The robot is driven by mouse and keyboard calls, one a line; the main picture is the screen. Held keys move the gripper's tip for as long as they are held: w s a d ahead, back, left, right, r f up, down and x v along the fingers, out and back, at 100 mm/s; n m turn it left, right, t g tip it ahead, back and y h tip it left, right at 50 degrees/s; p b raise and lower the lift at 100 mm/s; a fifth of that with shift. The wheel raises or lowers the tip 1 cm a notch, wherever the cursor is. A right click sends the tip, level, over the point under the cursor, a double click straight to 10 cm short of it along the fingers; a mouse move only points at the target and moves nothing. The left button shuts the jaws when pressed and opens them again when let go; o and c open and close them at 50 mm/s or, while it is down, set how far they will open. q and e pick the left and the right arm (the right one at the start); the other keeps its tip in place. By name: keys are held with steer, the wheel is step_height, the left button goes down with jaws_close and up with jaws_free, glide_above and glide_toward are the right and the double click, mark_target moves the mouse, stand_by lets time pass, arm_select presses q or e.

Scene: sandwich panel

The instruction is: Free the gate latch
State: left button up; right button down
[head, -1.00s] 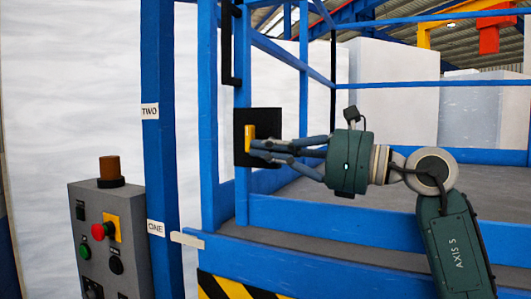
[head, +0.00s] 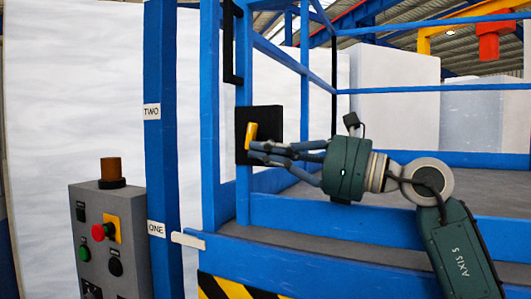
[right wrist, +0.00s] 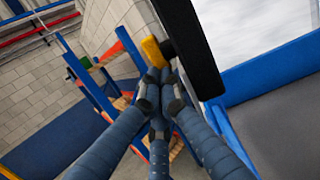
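The gate latch has a yellow handle (head: 251,133) on a black plate (head: 270,120), fixed to a blue gate post. The handle leans slightly, its top to the right. My right gripper (head: 257,151) reaches it from the right, its fingers drawn together at the handle's lower end, which they partly hide. In the right wrist view the fingers (right wrist: 160,78) converge at the yellow handle (right wrist: 153,52), beside the dark plate (right wrist: 192,45). They look closed on its end, though the exact contact is hidden. My left gripper is not in view.
A grey control box (head: 108,235) with buttons and an amber lamp (head: 111,170) stands at left. A blue post (head: 160,70) carries labels TWO and ONE. Blue rails (head: 330,220) frame the platform. A black vertical bar (head: 232,45) is above the latch.

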steer(key=shift+w+a+f, duration=0.1)
steer(key=shift+a+f, duration=0.1)
steer(key=shift+f, duration=0.05)
steer(key=shift+w+a+f, duration=0.25)
steer(key=shift+a, duration=0.2)
steer(key=shift+w+a+f, duration=0.1)
steer(key=shift+a, duration=0.15)
stand_by(0.6)
